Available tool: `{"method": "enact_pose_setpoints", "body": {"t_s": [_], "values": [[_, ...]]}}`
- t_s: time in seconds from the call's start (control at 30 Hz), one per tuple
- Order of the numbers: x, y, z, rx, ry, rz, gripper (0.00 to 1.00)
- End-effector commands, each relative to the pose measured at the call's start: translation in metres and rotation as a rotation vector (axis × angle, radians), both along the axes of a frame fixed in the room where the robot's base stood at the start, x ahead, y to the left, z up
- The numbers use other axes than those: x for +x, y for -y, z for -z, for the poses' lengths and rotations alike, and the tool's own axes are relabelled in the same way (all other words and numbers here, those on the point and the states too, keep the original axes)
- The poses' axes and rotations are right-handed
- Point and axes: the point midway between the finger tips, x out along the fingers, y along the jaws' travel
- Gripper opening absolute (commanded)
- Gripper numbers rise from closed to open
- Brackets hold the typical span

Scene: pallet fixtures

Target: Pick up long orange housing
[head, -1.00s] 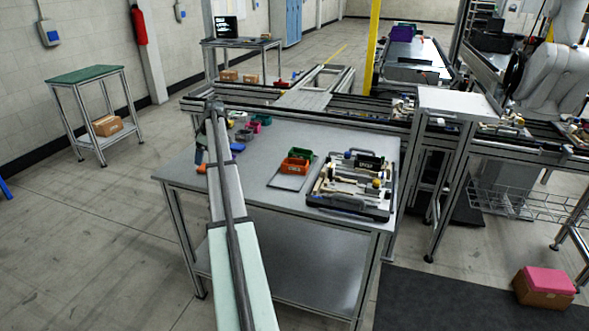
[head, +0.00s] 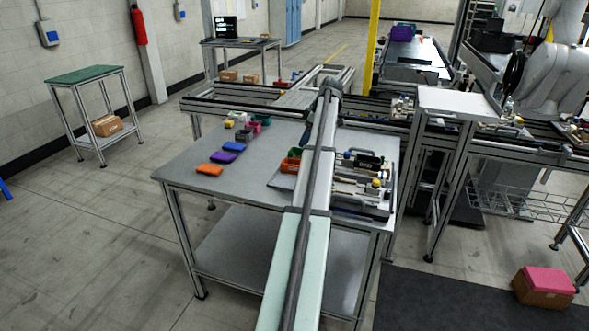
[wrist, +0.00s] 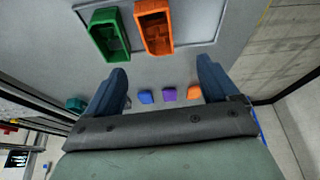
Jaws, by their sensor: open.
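A long, open-topped orange housing (wrist: 154,27) lies on a grey plate at the top of the wrist view, next to a green one of similar shape (wrist: 110,34). In the head view the orange housing (head: 289,166) is partly hidden by my arm. A second orange piece (head: 209,170) lies at the table's left front; it shows small in the wrist view (wrist: 194,92). My gripper (wrist: 162,68) is open, with nothing between its blue fingers, and the orange and green housings lie beyond the fingertips.
Purple (head: 222,158) and blue (head: 232,146) pieces lie in a row with the left orange piece. A tray of fixtures and parts (head: 388,212) stands at the table's right.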

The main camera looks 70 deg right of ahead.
Motion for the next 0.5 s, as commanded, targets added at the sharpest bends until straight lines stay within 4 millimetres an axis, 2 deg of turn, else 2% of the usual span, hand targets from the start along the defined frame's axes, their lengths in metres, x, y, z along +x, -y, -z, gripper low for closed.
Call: {"method": "enact_pose_setpoints", "body": {"t_s": [0.27,0.5], "values": [[0.009,-0.001,0.024,0.002,0.0,-0.001,0.87],[0.025,-0.002,0.062,0.002,0.0,-0.001,0.87]]}}
